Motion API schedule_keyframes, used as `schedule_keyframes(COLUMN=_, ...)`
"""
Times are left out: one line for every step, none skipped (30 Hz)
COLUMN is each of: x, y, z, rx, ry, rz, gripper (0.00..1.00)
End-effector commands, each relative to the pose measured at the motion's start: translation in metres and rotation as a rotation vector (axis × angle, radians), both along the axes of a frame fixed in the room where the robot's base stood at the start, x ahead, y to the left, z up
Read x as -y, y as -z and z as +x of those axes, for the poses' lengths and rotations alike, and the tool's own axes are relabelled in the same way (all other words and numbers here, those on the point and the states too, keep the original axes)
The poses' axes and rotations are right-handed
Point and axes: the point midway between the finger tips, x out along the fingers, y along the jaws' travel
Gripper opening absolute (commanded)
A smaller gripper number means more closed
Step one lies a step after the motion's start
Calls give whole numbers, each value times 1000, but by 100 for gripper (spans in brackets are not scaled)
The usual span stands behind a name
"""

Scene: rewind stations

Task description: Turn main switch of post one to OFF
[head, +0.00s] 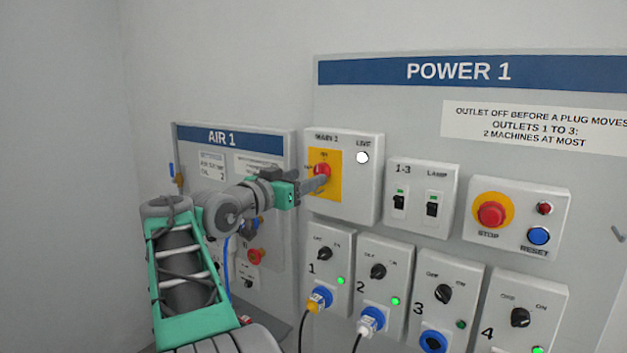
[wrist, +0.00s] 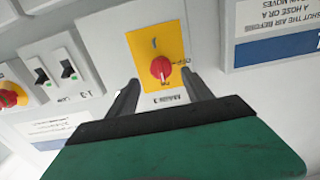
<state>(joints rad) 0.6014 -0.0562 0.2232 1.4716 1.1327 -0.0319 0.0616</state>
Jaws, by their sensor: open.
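The main switch is a red rotary knob (head: 322,170) on a yellow plate (head: 337,188) in the box labelled MAIN 1. The knob also shows in the wrist view (wrist: 161,68), which is upside down; its pointer seems to face the ON mark. My gripper (head: 318,184) is in front of the switch. In the wrist view my gripper (wrist: 160,78) is open, with one finger on each side of the yellow plate's lower part and the knob between them in the picture. I cannot tell whether the fingers touch anything. The gripper hides part of the plate in the head view.
A white LIVE lamp (head: 362,158) is beside the switch. Breakers (head: 415,205), a red STOP button (head: 491,214) and a blue RESET button (head: 539,236) are to the right. Outlet boxes with plugged cables (head: 320,298) are below. The AIR 1 panel (head: 222,138) is left.

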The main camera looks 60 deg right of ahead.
Motion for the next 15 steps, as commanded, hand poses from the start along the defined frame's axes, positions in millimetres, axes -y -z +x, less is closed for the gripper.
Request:
schedule_keyframes(x=11, y=-3, z=-3, rx=-2, ry=4, rz=1, gripper=59)
schedule_keyframes(x=17, y=-2, z=-4, rx=-2, ry=4, rz=2, gripper=59)
schedule_keyframes(x=24, y=-2, z=-5, rx=-1, ry=3, rz=2, gripper=59)
schedule_keyframes(x=29, y=-3, z=-5, rx=-1, ry=2, rz=2, gripper=59)
schedule_keyframes(x=33, y=-2, z=-6, rx=-1, ry=1, rz=2, gripper=59)
schedule_keyframes(x=37, y=-1, z=-6, rx=-1, ry=0, rz=3, gripper=59)
schedule_keyframes(x=40, y=-1, z=-6, rx=-1, ry=-1, rz=3, gripper=59)
schedule_keyframes(x=42, y=-1, z=-7, rx=-1, ry=-2, rz=3, gripper=59)
schedule_keyframes(x=44, y=-1, z=-7, rx=0, ry=-3, rz=3, gripper=59)
schedule_keyframes(x=44, y=-1, z=-7, rx=0, ry=-3, rz=2, gripper=59)
schedule_keyframes(x=45, y=0, z=-6, rx=0, ry=-4, rz=2, gripper=59)
schedule_keyframes(x=45, y=0, z=-6, rx=0, ry=-4, rz=2, gripper=59)
schedule_keyframes(x=44, y=0, z=-6, rx=0, ry=-5, rz=3, gripper=59)
schedule_keyframes(x=44, y=0, z=-6, rx=0, ry=-5, rz=3, gripper=59)
schedule_keyframes(x=44, y=0, z=-6, rx=0, ry=-5, rz=3, gripper=59)
